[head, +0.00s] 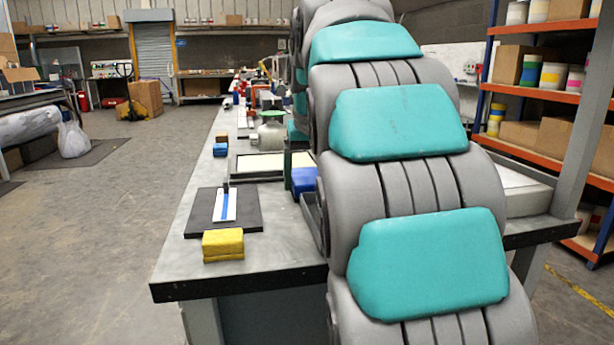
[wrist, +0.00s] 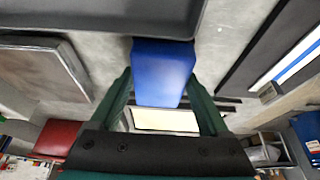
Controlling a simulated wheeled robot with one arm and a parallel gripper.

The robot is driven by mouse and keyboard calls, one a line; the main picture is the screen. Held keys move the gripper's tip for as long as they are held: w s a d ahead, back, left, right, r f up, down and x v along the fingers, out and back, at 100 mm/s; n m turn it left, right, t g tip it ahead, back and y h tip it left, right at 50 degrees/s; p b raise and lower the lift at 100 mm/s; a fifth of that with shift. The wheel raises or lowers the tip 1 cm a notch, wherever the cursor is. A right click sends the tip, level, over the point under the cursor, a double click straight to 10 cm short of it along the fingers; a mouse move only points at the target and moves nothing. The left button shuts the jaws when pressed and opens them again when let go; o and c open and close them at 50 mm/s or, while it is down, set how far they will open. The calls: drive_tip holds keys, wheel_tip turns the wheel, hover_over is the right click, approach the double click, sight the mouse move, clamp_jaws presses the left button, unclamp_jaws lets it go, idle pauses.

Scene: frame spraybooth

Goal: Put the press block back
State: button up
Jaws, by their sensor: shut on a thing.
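A blue block (wrist: 163,72), which I take to be the press block, is between the two green fingers of my gripper (wrist: 160,80) in the wrist view. The fingers are shut on its sides. In the head view the blue block (head: 304,180) shows beside a green finger of my gripper (head: 288,170), partly hidden by my arm. A dark tray (wrist: 100,15) lies close by the block's far end in the wrist view. In the head view only the left edge of the tray (head: 311,214) shows. I cannot tell whether the block touches the bench.
On the grey bench (head: 190,272), a yellow block (head: 223,245) lies in front of a dark mat (head: 205,212) bearing a white and blue strip (head: 225,205). A framed pale panel (head: 258,164) lies behind. A smaller blue block (head: 220,150) sits near the left edge.

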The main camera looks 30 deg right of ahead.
drive_tip(key=shift+f, duration=0.1)
drive_tip(key=o, duration=1)
drive_tip(key=shift+o, duration=0.2)
drive_tip(key=shift+v, duration=3.8)
